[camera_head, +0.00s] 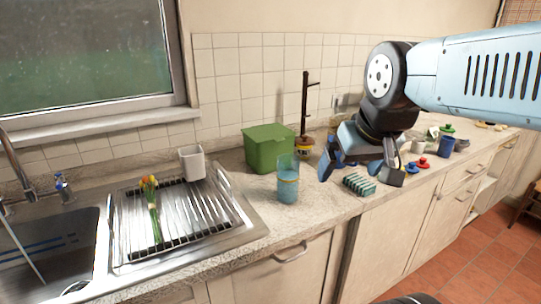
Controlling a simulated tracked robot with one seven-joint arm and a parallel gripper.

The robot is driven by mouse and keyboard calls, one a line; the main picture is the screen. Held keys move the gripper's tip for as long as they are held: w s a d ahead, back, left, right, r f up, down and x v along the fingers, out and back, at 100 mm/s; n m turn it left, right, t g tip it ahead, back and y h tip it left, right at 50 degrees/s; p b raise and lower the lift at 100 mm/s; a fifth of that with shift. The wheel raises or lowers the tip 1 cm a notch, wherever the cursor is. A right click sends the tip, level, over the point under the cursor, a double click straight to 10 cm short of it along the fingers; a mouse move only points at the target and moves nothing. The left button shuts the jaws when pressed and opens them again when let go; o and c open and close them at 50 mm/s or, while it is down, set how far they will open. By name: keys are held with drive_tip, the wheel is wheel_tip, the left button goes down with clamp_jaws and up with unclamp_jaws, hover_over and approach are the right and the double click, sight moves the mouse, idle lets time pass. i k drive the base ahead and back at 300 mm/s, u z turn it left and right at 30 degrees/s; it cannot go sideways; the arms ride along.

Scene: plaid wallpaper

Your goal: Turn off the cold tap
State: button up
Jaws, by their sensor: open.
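The cold tap (61,186), with a blue mark, stands behind the sink at the far left, beside the curved metal spout (20,165). Its handle is too small to tell how far it is turned. A thin pale streak (22,248) slants down in the sink basin (70,225); I cannot tell whether it is water. My gripper (358,174) is open and empty. It hangs over the counter right of the sink, near a green striped sponge, far to the right of the tap.
The drainboard holds a rack (185,215) with flowers (152,200) and a white cup (192,163). A green box (268,148), a blue glass (288,182), the sponge (359,184) and a dark stand (305,112) are on the counter (240,192). Several small items stand further right.

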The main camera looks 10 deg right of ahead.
sight(60, 178)
drive_tip(key=u, duration=1.65)
drive_tip(key=k, duration=1.2)
drive_tip(key=u, duration=0.2)
drive_tip(key=i, duration=1.75)
drive_tip(key=z, duration=0.5)
